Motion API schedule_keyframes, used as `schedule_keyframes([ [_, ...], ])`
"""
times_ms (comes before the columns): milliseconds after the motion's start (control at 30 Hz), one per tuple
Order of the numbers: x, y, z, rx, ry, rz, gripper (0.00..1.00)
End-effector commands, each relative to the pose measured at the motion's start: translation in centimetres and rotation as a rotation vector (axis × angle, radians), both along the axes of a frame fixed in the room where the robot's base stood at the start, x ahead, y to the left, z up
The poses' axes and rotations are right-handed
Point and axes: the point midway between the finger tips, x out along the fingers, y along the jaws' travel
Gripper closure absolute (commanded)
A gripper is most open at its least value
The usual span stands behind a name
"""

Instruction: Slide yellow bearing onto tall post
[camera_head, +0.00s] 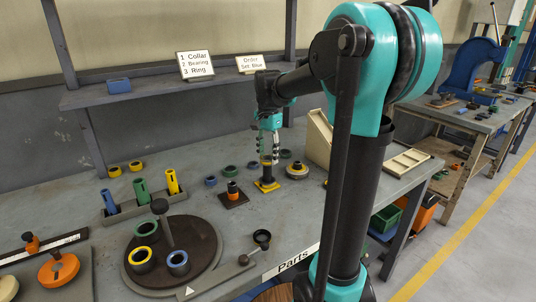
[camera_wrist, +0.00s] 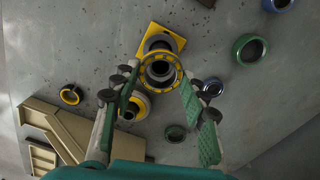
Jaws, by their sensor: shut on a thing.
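My gripper (camera_wrist: 161,78) is shut on the yellow bearing (camera_wrist: 147,76), a yellow ring with a dark-and-grey inside, held between the two fingertips. In the head view my gripper (camera_head: 267,157) points down directly over a yellow square base (camera_head: 267,186) with a post on it. In the wrist view this base (camera_wrist: 177,40) shows just beyond the bearing, with grey and dark round parts on it. The bearing overlaps the post there, and I cannot tell whether the post's tip is inside the bearing. The fingers partly hide the bearing in the head view.
A round yellow-and-white piece (camera_head: 297,170) stands close to the right of the base. A dark base with an orange part (camera_head: 232,194) stands to its left. Loose rings (camera_head: 211,181) lie around. A beige sorter (camera_head: 318,138) is at the right. A round turntable (camera_head: 205,245) is front left.

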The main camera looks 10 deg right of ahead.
Motion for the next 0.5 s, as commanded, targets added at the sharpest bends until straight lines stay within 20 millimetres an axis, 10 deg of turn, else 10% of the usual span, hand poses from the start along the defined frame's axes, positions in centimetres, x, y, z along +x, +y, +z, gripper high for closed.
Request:
schedule_keyframes([
  [500, 0.0, 0.0, -1.1, 0.0, 0.0, 0.0, 0.9],
])
